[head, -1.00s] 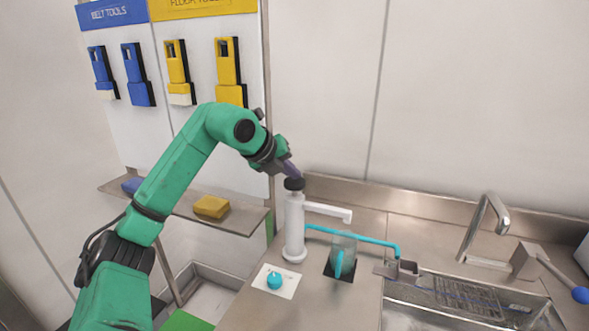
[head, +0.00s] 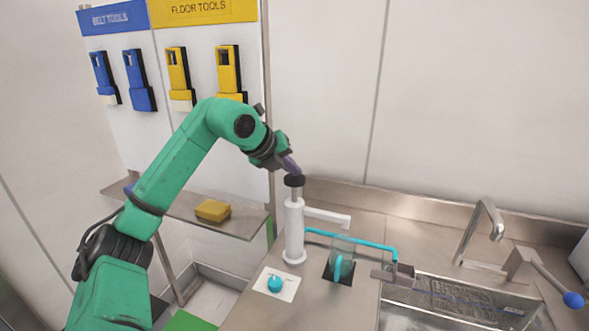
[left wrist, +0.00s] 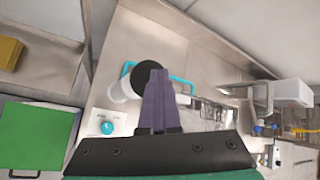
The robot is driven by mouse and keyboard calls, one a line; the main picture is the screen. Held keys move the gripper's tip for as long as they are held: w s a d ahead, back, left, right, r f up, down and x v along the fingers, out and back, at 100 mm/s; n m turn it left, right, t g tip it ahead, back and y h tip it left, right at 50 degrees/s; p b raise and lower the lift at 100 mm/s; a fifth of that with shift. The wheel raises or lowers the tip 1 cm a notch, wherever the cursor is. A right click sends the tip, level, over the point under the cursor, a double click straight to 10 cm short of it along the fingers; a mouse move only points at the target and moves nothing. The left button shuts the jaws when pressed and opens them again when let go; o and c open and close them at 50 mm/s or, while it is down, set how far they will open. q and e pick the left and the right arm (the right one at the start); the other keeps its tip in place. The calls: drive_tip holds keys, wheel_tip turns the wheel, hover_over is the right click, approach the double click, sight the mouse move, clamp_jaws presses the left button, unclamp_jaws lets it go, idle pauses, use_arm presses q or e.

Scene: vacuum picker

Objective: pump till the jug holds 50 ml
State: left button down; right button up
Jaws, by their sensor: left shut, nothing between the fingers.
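A white pump (head: 294,232) stands upright on the steel counter, with a black knob (head: 294,181) on top and a spout (head: 327,217) to the right. A short stretch of stem shows under the knob. A clear jug (head: 344,247) with a cyan handle stands on a dark square beneath the spout's side; its liquid level is too small to read. My left gripper (head: 293,168) is shut and empty, its fingertips at the knob's top; whether they touch is unclear. In the left wrist view its fingers (left wrist: 160,102) partly cover the knob (left wrist: 147,77). My right gripper is not in view.
A cyan dial (head: 275,283) sits on a white plate left of the jug. A cyan pipe (head: 365,243) runs right to a sink (head: 455,290) with a tap (head: 490,215). A shelf (head: 235,229) holds a yellow block (head: 213,211). Tools hang on the wall board.

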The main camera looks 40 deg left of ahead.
use_arm(q)
drive_tip(key=shift+w+a+r+p, duration=0.1)
drive_tip(key=shift+r+p, duration=0.6)
drive_tip(key=shift+r, duration=0.3)
wheel_tip(320, 180, up, 5)
drive_tip(key=p, duration=0.4)
drive_tip(key=shift+p, duration=0.3)
idle(1.7)
drive_tip(key=r+m, duration=0.1)
drive_tip(key=m, duration=0.5)
drive_tip(key=r+m, duration=0.1)
drive_tip(key=m, duration=0.5)
drive_tip(key=r+m+h, duration=0.1)
drive_tip(key=m, duration=0.6)
drive_tip(key=shift+a+r+p, duration=0.3)
drive_tip(key=shift+r+p, duration=0.05)
drive_tip(key=shift+p, duration=0.05)
